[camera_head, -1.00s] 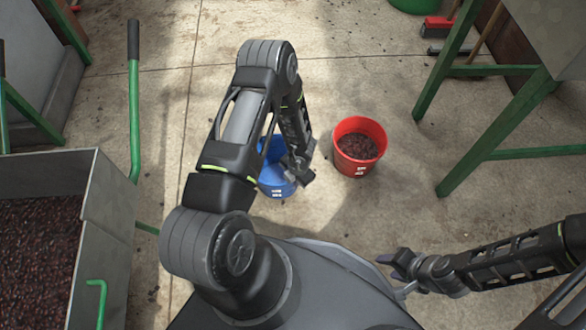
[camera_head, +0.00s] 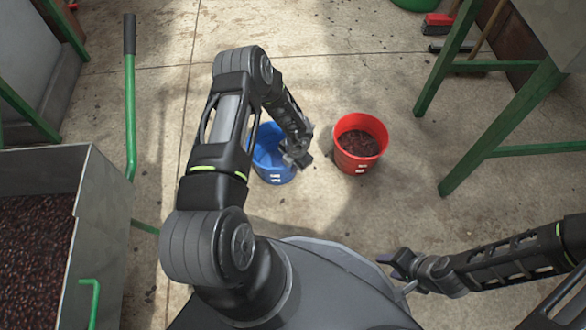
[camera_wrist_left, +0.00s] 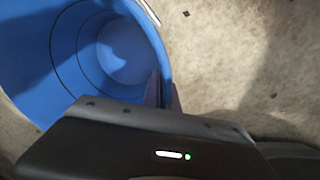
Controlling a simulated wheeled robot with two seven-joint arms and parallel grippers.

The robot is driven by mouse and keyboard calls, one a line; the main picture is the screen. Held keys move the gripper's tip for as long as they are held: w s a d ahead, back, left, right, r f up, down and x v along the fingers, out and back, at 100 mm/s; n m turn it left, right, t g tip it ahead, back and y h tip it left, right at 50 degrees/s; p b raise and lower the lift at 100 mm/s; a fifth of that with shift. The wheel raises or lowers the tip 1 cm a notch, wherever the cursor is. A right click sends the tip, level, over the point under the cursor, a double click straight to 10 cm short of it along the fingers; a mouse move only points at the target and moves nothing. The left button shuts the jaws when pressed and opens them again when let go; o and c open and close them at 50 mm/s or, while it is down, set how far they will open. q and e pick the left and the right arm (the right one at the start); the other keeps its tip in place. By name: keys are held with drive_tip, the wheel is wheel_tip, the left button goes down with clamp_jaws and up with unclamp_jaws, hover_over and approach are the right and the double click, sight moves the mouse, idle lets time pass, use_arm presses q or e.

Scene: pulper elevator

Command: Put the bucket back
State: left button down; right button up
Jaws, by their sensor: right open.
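The blue bucket (camera_head: 274,169) stands upright and empty at the middle of the head view, left of the red bucket. My left gripper (camera_head: 299,157) is at its right rim. In the left wrist view the blue bucket (camera_wrist_left: 120,60) fills the upper left, and the fingers (camera_wrist_left: 164,93) lie on either side of its wall, shut on it. Whether the bucket touches the floor, I cannot tell. My right gripper (camera_head: 392,262) is open and empty at the lower right, apart from both buckets.
A red bucket (camera_head: 358,157) holding dark cherries stands on the floor close by. A metal hopper (camera_head: 105,215) with cherries is at left, beside a green lever (camera_head: 131,115). A green-legged stand (camera_head: 495,125) is at right.

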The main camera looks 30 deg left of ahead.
use_arm(q)
drive_tip(key=shift+w+a+f, duration=0.1)
drive_tip(key=shift+f, duration=0.25)
drive_tip(key=c, duration=1.7)
unclamp_jaws()
drive_tip(key=shift+f, duration=0.25)
drive_tip(key=r+p, duration=0.1)
drive_tip(key=r, duration=0.1)
drive_tip(key=r+p, duration=0.1)
drive_tip(key=r, duration=0.1)
drive_tip(key=r+p, duration=0.1)
drive_tip(key=r, duration=0.2)
drive_tip(key=shift+d, duration=0.35)
drive_tip(key=shift+d+r+p, duration=0.1)
drive_tip(key=shift+r+p, duration=0.25)
drive_tip(key=shift+r, duration=0.15)
